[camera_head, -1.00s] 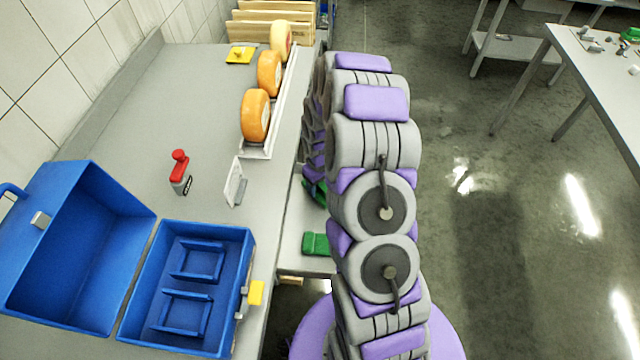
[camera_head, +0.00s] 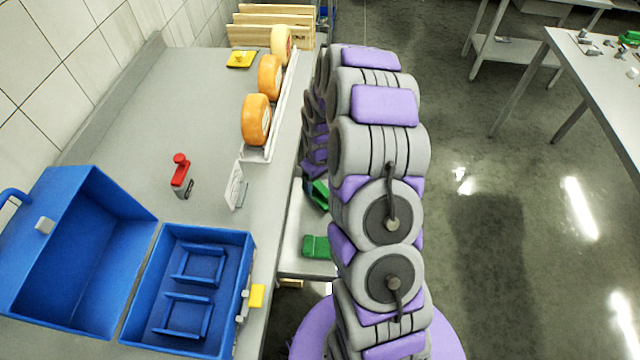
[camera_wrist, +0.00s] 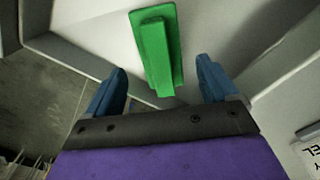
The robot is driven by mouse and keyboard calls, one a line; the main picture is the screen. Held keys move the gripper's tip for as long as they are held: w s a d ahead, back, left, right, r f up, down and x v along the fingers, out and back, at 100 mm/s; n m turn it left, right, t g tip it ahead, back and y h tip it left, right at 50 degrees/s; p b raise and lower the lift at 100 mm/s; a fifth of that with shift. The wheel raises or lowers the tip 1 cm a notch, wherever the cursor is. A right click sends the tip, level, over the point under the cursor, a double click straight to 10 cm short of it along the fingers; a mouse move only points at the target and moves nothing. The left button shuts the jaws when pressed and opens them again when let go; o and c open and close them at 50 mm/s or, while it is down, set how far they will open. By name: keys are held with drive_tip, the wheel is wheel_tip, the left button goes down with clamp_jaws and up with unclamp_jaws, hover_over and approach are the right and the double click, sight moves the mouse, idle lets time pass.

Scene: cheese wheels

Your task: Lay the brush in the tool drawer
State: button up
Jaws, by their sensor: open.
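In the wrist view, a green brush-like thing (camera_wrist: 155,55) with a raised ridge lies on a pale grey surface. My gripper (camera_wrist: 160,88) is open, with its two blue fingers apart on either side of the thing's lower end; no contact shows. In the head view, a green block (camera_head: 317,246) lies on a low grey surface (camera_head: 305,268) beside the counter, which looks like a pulled-out drawer. A darker green patch (camera_head: 318,194) shows beside my arm; I cannot tell which green patch the wrist view shows. My arm hides part of this area.
An open blue toolbox (camera_head: 222,240) stands on the counter (camera_head: 140,115). A red-topped tool (camera_head: 181,175) and a white card (camera_head: 235,187) are near it. Orange cheese wheels (camera_head: 256,120) stand in a rack. A grey table (camera_head: 590,75) is at the right; the floor between is clear.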

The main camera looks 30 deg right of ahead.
sight(319, 188)
drive_tip(key=s+a+r+p, duration=0.1)
drive_tip(key=s+a+r, duration=0.3)
drive_tip(key=r, duration=0.6)
drive_tip(key=s+a+r, duration=0.4)
drive_tip(key=s+r, duration=0.1)
drive_tip(key=r, duration=0.5)
drive_tip(key=s+a+r, duration=0.2)
drive_tip(key=s, duration=0.6)
drive_tip(key=s+a+r+m+g, duration=0.1)
drive_tip(key=s+a+r, duration=0.1)
drive_tip(key=s, duration=0.5)
drive_tip(key=s+a+r+m, duration=0.1)
drive_tip(key=s+r, duration=0.3)
drive_tip(key=s, duration=0.4)
drive_tip(key=shift+s+a+r+g, duration=0.2)
drive_tip(key=shift+s+a+g, duration=0.15)
drive_tip(key=shift+a, duration=0.4)
drive_tip(key=shift+w, duration=0.1)
